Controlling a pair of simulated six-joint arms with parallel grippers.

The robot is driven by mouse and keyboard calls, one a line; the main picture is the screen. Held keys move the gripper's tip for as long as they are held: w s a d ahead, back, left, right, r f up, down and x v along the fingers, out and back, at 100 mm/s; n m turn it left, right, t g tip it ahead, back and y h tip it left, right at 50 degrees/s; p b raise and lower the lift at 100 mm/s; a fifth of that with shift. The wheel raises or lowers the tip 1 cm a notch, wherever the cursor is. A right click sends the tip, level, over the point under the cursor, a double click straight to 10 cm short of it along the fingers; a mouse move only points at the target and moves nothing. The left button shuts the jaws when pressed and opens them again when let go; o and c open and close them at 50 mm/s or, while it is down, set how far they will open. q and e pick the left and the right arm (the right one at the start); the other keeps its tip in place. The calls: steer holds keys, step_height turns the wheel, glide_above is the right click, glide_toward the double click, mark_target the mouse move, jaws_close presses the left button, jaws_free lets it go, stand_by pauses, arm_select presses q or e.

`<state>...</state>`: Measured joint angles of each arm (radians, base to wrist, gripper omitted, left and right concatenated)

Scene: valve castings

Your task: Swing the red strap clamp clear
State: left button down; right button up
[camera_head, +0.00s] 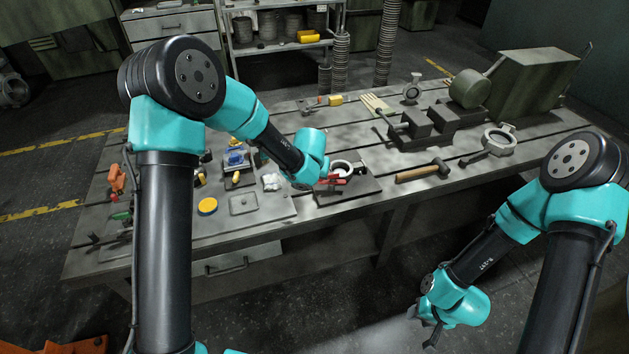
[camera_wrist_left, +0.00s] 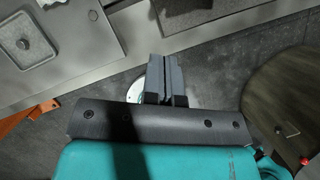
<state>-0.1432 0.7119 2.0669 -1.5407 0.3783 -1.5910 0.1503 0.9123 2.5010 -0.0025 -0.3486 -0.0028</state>
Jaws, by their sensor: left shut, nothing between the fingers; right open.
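The red strap clamp (camera_head: 334,180) shows as a small red piece by a pale ring casting (camera_head: 342,168) on a dark plate (camera_head: 350,192) near the table's front edge. My left wrist partly hides it in the head view. My left gripper (camera_wrist_left: 166,75) is shut and empty in the left wrist view, where the clamp cannot be made out. In the head view its fingers are mostly hidden at the wrist, close to the clamp; contact cannot be told. My right gripper (camera_head: 432,334) is open and empty, low in front of the table, far from the clamp.
A wood-handled hammer (camera_head: 423,171) lies right of the plate, with another ring casting (camera_head: 499,139) beyond. A dark vise (camera_head: 425,127) stands behind. A shallow tray (camera_head: 243,203) and a yellow disc (camera_head: 207,205) lie left. A round stool (camera_wrist_left: 290,100) shows at right.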

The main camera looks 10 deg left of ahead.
arm_select(q)
steer(key=shift+v, duration=1.75)
steer(key=shift+f, duration=0.1)
steer(key=s+a+f+m+g+h, duration=0.1)
steer(key=s+a+f+m, duration=0.3)
steer(key=s+f+m, duration=0.7)
steer(key=s+a+f+m+g+h, duration=0.2)
steer(key=s+a+f+m, duration=0.2)
steer(key=s+f+m, duration=0.7)
steer(key=s+m, duration=0.6)
steer(key=m, duration=0.6)
steer(key=shift+s+a+f+g+h, duration=0.15)
steer(key=shift+s+f+g+h, duration=0.15)
steer(key=shift+f+h, duration=0.1)
